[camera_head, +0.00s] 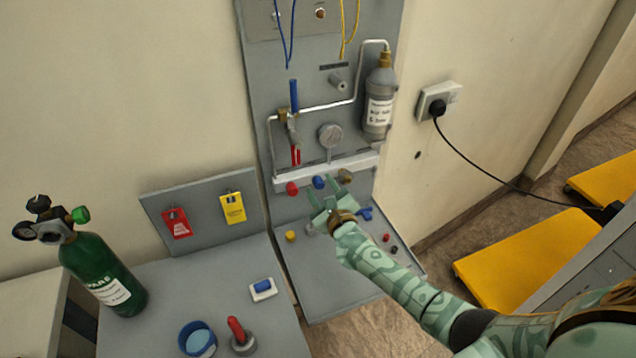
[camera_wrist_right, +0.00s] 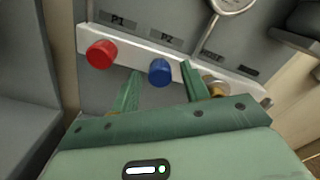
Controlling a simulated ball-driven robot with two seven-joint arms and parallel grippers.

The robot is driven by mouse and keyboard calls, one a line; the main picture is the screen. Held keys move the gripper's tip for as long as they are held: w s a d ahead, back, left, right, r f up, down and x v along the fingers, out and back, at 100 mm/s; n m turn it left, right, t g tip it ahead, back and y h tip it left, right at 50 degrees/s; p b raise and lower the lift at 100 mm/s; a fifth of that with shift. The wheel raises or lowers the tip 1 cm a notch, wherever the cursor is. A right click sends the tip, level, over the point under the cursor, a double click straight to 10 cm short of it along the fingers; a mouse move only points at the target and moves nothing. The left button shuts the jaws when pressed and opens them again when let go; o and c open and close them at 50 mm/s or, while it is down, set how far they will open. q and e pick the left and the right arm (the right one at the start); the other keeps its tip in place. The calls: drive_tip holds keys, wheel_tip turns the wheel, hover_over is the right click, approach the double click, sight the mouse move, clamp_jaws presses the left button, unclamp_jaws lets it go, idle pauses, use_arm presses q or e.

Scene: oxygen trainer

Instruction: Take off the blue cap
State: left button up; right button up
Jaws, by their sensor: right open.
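The blue cap (camera_head: 319,182) sits on the white rail of the upright grey panel, under the label P2. In the right wrist view the blue cap (camera_wrist_right: 160,72) lies ahead of and between the two fingers. My right gripper (camera_head: 332,190) is open and empty just in front of the rail; its fingers (camera_wrist_right: 160,88) point at the cap, and I cannot tell whether they overlap it in depth. A red cap (camera_wrist_right: 102,54) is left of the blue one, under P1. A brass fitting (camera_wrist_right: 215,87) is to the right, partly behind a finger. My left gripper is not in view.
A gauge (camera_head: 330,135) and grey bottle (camera_head: 380,100) are above the rail. A grey shelf (camera_head: 325,285) below holds small coloured parts. The left table has a green cylinder (camera_head: 100,272), blue cup (camera_head: 197,340) and red-handled tool (camera_head: 238,332). Yellow slabs (camera_head: 525,255) lie right.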

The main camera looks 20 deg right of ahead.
clamp_jaws()
drive_tip(key=n+p, duration=0.1)
drive_tip(key=n, duration=0.1)
drive_tip(key=shift+r+n, duration=0.1)
drive_tip(key=shift+n, duration=0.7)
drive_tip(key=shift+n+p, duration=0.35)
drive_tip(key=shift+n, duration=1.25)
